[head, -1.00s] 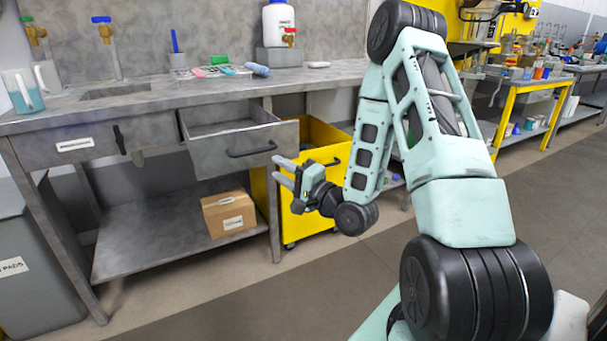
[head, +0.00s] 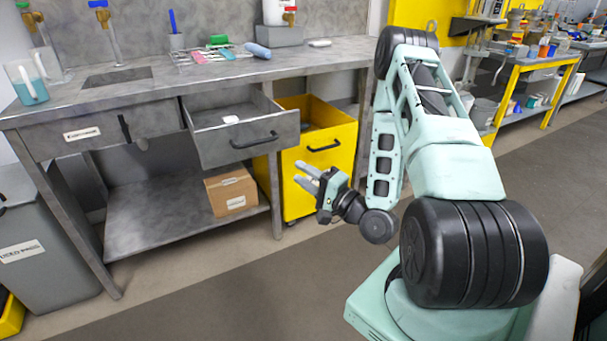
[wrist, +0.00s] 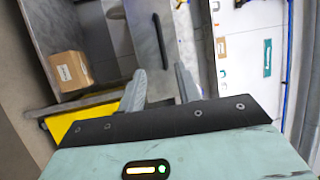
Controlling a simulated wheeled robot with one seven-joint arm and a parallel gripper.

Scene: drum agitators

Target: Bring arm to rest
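My gripper (head: 308,178) is in the middle of the head view, low in front of the yellow drawer unit and apart from it. Its two grey fingers are spread, with nothing between them. They also show in the wrist view (wrist: 160,88), wide apart and empty. My pale green arm is folded, with its elbow raised at the right of the head view.
The bench drawer (head: 243,140) is pulled open, with a small white item inside. The yellow drawer (head: 322,155) also stands open. A cardboard box (head: 231,190) sits on the lower shelf. A grey bin (head: 40,250) stands at left. The floor in front is clear.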

